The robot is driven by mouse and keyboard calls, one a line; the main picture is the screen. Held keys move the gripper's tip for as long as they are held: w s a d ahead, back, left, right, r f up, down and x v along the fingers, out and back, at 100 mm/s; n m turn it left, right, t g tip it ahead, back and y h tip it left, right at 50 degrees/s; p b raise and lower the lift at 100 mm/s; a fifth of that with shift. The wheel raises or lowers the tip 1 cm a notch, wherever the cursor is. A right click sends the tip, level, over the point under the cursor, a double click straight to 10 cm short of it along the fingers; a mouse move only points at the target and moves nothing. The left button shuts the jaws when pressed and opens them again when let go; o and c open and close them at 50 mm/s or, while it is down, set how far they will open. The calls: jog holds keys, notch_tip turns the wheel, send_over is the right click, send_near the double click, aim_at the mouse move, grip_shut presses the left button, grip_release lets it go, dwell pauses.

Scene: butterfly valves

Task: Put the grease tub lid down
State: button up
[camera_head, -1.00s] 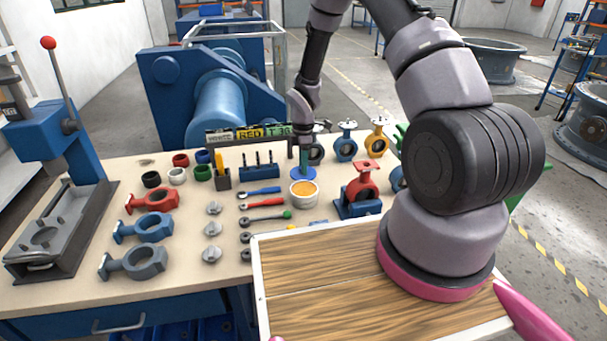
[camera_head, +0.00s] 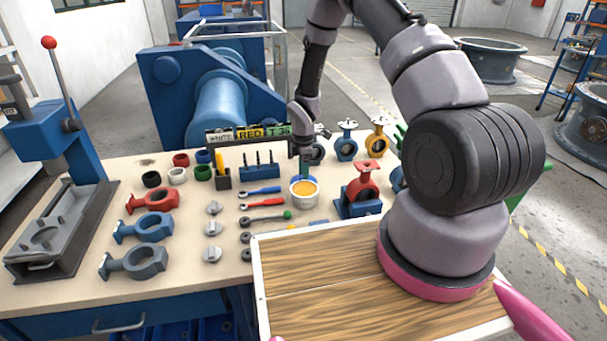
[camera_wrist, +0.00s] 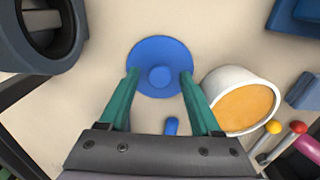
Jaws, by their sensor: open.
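The grease tub lid is a blue disc with a round knob. In the wrist view the lid (camera_wrist: 160,52) lies flat on the pale bench top, beside the tub and apart from it. My gripper (camera_wrist: 159,78) is open, its green fingers spread on either side of the knob and clear of it. The white grease tub (camera_wrist: 218,84), open with orange grease inside, is to the right of the lid. In the head view my gripper (camera_head: 306,168) is low behind the tub (camera_head: 304,199), and the lid is mostly hidden there.
A red valve on a blue stand (camera_head: 361,192) is right of the tub. A dark ring-shaped valve body (camera_wrist: 68,40) is close on the wrist view's left.

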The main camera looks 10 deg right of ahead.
jog(key=s+d+r+m+t, duration=0.1)
jog(key=s+d+r+m, duration=0.15)
jog(key=r, duration=1.05)
jog(key=s+d+r+m+t, duration=0.1)
jog(key=s+r+m, duration=0.25)
jog(key=r, duration=0.85)
jog(key=s+d+r+m+t, duration=0.15)
jog(key=r+m, duration=0.25)
jog(key=r, duration=0.9)
jog(key=s+r+m+t+y, duration=0.1)
jog(key=s+r+m+t, duration=0.1)
jog(key=s+r+m, duration=0.4)
jog(key=s+r+m+t+y, duration=0.1)
jog(key=s+r+m, duration=0.5)
jog(key=s, duration=0.7)
jog(key=shift+s+d+r+t, duration=0.35)
jog(key=shift+d, duration=0.05)
